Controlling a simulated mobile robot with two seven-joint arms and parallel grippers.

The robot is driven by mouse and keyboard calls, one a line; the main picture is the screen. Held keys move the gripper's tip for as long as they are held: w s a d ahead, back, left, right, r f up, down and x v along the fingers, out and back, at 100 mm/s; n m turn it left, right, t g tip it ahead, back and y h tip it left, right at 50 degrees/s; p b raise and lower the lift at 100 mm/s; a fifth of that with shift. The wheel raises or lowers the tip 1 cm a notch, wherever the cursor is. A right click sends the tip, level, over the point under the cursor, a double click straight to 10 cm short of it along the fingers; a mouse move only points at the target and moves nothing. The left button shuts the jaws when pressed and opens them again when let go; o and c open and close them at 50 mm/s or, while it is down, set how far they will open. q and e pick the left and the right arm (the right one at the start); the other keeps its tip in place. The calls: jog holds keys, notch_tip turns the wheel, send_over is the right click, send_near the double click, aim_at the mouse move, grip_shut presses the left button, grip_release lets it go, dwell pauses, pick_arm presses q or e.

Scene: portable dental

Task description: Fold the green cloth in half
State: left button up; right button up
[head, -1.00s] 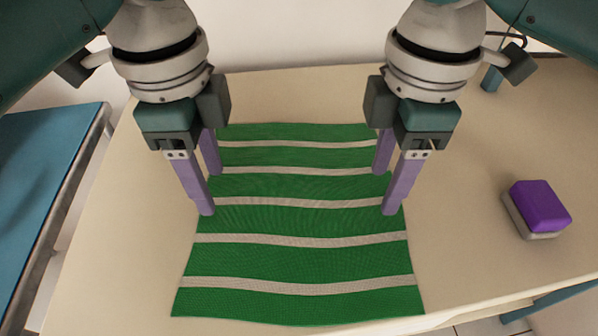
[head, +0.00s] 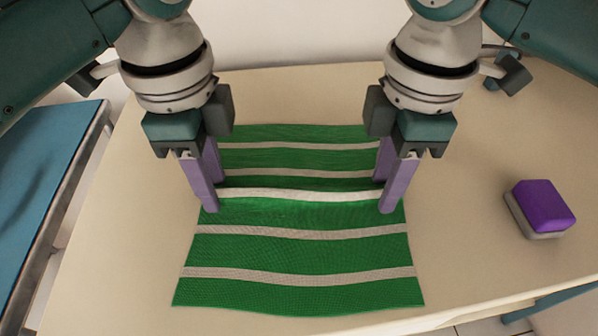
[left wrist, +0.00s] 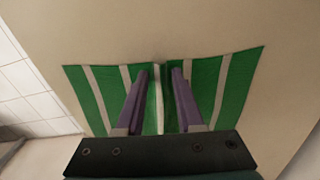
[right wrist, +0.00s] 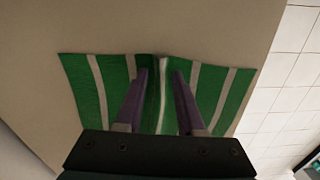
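The green cloth (head: 300,248) with pale stripes lies spread on the table. A raised ridge runs across it along the middle stripe (head: 298,194), with a shadow behind it. My left gripper (head: 210,190) points down at the ridge's left end, and my right gripper (head: 387,190) at its right end. Each has one purple finger on the near side of the ridge and one on the far side. In the left wrist view (left wrist: 160,75) and the right wrist view (right wrist: 160,75) a gap with raised cloth shows between the fingers. Both are partly open; firm contact cannot be seen.
A purple and grey block (head: 541,208) sits on the table (head: 480,160) to the right of the cloth. A blue padded surface (head: 35,170) stands beyond the table's left edge.

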pick_arm(q)
grip_shut()
pick_arm(e)
grip_shut()
dwell(0.5)
pick_arm(q)
jog(key=shift+r, duration=0.1)
pick_arm(e)
jog(key=shift+r, duration=0.1)
